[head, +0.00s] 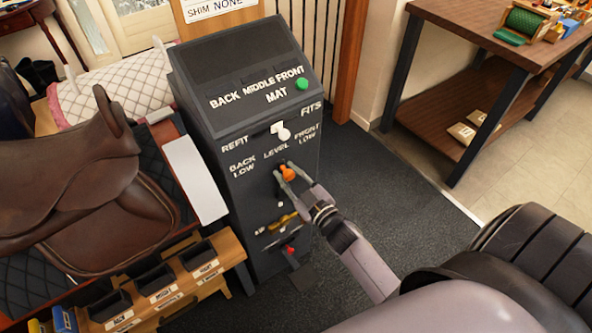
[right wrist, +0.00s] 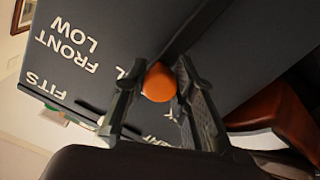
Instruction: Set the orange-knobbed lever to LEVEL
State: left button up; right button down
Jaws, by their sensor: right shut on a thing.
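The orange knob (head: 288,173) of the lever sits on the front of the dark console (head: 262,228), under the LEVEL label (head: 276,153). BACK LOW is lettered to its left and FRONT LOW to its right. My right gripper (head: 285,172) is at the knob with a finger on each side, shut on it. In the right wrist view the orange knob (right wrist: 158,82) shows between the two fingers (right wrist: 157,92). The knob stands close to under LEVEL in the head view; its exact setting is hard to tell. My left gripper is not in view.
A white-knobbed lever (head: 282,132) sits above, between REFIT and FITS. A green button (head: 302,84) is on the sloped top. A yellow handle (head: 284,221) and a red knob (head: 291,249) are below. A brown saddle (head: 85,190) stands left; a workbench (head: 480,70) stands right.

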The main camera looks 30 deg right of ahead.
jog(key=c, duration=1.3)
grip_release()
jog(key=shift+s, duration=0.1)
jog(key=s+d, duration=0.1)
jog(key=s, duration=1.1)
jog(key=shift+w, duration=0.1)
